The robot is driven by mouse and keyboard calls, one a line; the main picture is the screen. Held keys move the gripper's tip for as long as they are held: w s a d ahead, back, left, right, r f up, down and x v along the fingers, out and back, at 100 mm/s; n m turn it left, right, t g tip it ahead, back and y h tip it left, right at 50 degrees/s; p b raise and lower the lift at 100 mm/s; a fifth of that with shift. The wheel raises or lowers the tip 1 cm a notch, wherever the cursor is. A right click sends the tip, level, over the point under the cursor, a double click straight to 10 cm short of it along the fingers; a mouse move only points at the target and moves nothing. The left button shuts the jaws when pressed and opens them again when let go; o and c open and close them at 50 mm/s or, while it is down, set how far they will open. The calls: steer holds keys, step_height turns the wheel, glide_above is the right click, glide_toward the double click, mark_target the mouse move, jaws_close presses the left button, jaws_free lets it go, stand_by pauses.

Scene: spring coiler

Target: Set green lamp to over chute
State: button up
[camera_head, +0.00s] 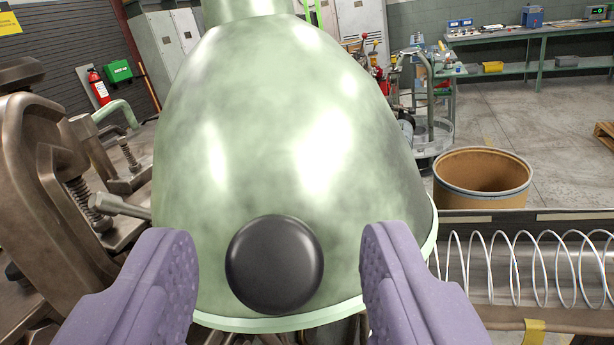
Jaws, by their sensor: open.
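The green lamp (290,130) is a large pale green metal shade that fills the middle of the view, narrow at the top and wide at the rim. A round black knob (274,264) sits on its near side, low by the rim. My gripper (278,270) is open, with one purple finger on each side of the knob and a gap to it on both sides. I cannot tell whether the fingers touch the shade. The chute (560,217) is a metal trough at the right with a wire spring coil (530,268) lying along it. The lamp hides its left end.
Brown metal machinery with small springs (85,200) stands close at the left. An open brown drum (483,178) stands behind the chute. A cart (432,100), a green workbench (540,35) and grey cabinets (165,40) are farther back. Bare floor shows at the right.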

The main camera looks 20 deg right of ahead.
steer(key=shift+x, duration=1.2)
jaws_close()
steer(key=shift+r, duration=0.1)
